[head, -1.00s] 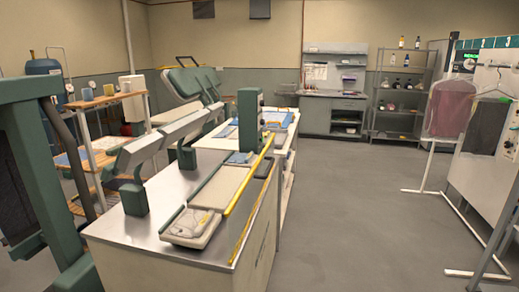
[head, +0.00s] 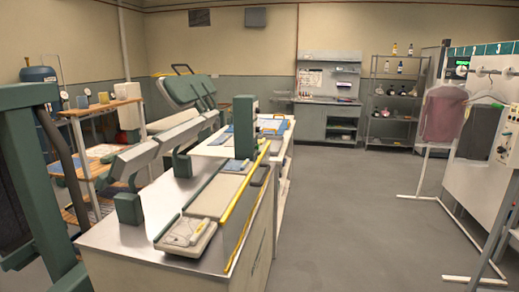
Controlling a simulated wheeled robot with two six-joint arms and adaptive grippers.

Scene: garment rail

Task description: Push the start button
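No start button can be made out for certain. A pale control panel (head: 507,146) with small round knobs or buttons is cut off by the right edge of the head view; its parts are too small to tell apart. Neither of my grippers is in view.
A long workbench (head: 183,249) with pressing equipment fills the centre left. A tall green frame (head: 28,170) stands at the left edge. A pink garment (head: 443,113) and a dark one (head: 480,133) hang at right above white stand legs. Grey floor (head: 350,215) between is clear.

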